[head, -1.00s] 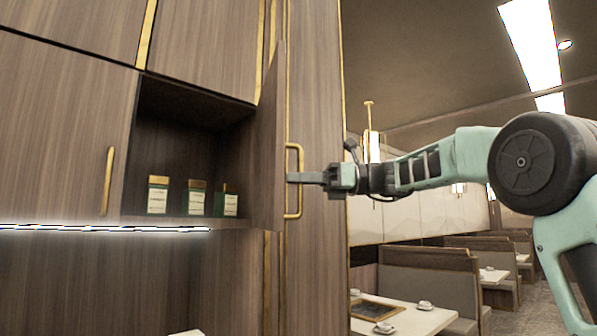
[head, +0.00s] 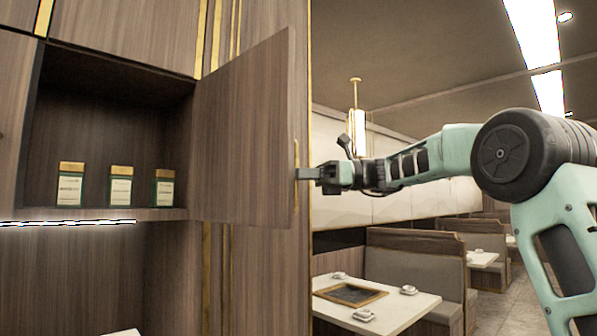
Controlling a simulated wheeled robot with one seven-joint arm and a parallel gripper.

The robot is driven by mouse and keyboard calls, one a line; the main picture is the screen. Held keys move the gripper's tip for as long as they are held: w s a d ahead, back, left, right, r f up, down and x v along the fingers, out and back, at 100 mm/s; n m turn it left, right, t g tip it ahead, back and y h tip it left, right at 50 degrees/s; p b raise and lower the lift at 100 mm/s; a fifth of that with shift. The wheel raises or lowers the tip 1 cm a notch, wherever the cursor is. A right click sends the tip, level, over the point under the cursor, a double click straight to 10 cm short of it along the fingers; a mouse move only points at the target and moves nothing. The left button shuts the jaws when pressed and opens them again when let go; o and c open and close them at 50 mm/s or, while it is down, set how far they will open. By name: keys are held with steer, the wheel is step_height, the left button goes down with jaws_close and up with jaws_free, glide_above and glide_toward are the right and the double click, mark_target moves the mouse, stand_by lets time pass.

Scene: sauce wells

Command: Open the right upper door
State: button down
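The right upper door (head: 245,135) is a brown wood panel standing open, swung out to the right of its cabinet compartment (head: 105,90). Its inner face shows, and its brass handle (head: 296,190) appears edge-on at the panel's right edge. My gripper (head: 305,173) is at the handle, coming from the right, with its fingertips at the bar. The fingers look closed together around the handle, though the far finger is hidden.
Three green jars with gold lids, the middle one (head: 120,187) among them, stand on the compartment's shelf. A lit strip (head: 70,223) runs under the shelf. To the right are dining tables (head: 405,305) and booth seats (head: 415,262).

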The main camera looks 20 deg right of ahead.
steer(key=shift+a+r, duration=0.1)
steer(key=c, duration=1.6)
jaws_free()
steer(key=shift+w+a, duration=0.1)
steer(key=shift+w, duration=0.05)
steer(key=shift+d, duration=0.2)
steer(key=b+v, duration=0.4)
steer(key=v, duration=1.3)
